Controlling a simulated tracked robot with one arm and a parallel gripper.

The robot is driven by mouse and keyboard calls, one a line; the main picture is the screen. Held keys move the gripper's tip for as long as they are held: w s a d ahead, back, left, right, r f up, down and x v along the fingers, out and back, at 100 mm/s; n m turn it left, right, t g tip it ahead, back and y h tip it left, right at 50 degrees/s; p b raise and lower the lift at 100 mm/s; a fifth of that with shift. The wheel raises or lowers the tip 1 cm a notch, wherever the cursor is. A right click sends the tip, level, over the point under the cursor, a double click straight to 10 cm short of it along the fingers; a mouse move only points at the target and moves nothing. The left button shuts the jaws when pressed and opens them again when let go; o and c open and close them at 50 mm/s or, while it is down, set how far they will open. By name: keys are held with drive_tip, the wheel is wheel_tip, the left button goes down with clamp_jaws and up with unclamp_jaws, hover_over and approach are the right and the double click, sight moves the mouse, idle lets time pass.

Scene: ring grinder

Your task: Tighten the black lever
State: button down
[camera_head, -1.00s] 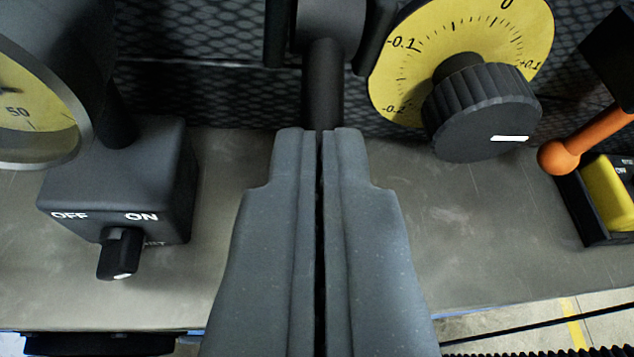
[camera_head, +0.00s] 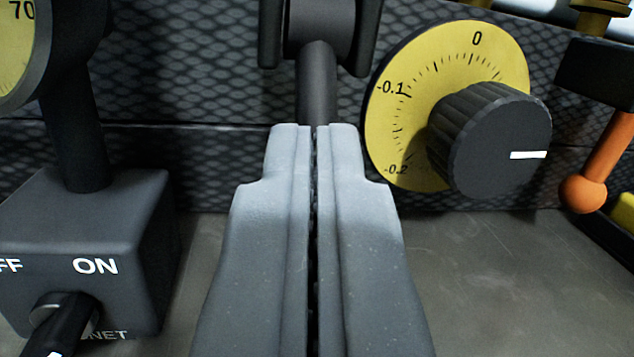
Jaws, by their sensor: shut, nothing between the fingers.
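My gripper (camera_head: 315,130) is shut and empty, its two grey fingers together in the middle of the view. Just beyond the fingertips a dark rod (camera_head: 318,85) hangs down from a dark rounded clamp or joint (camera_head: 320,30) at the top. It looks like the black lever, though I cannot be sure. The fingertips overlap its lower end in the picture and hide it. I cannot tell whether they touch it.
A black knob (camera_head: 490,140) before a yellow dial (camera_head: 400,120) is right of the fingers. An orange ball-ended handle (camera_head: 585,190) is at far right. A dark ON/OFF switch box (camera_head: 130,230) with a post and gauge stands left. Bare grey surface (camera_head: 480,270) lies front right.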

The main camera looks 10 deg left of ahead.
drive_tip(key=shift+w+a+f+t, duration=0.2)
drive_tip(key=shift+f+t, duration=0.1)
drive_tip(key=shift+f, duration=0.35)
drive_tip(key=t, duration=0.2)
drive_tip(key=shift+w+f+m+t, duration=0.3)
drive_tip(key=shift+w+f, duration=0.1)
drive_tip(key=shift+w+a+f, duration=0.1)
drive_tip(key=shift+w+f, duration=0.05)
drive_tip(key=shift+w, duration=0.1)
drive_tip(key=shift+w+a+f, duration=0.1)
drive_tip(key=shift+w+f, duration=0.05)
drive_tip(key=shift+f, duration=0.05)
drive_tip(key=shift+s+r, duration=0.1)
drive_tip(key=shift+s, duration=0.5)
drive_tip(key=s, duration=0.2)
drive_tip(key=shift+s+d+r+y, duration=0.3)
drive_tip(key=shift+s+y, duration=0.05)
drive_tip(key=shift+y, duration=0.05)
drive_tip(key=f+p+v, duration=0.1)
drive_tip(key=p+v, duration=0.1)
drive_tip(key=v, duration=0.8)
drive_tip(key=shift+w+f+p, duration=0.25)
drive_tip(key=shift+w+p, duration=0.05)
drive_tip(key=shift+w, duration=0.05)
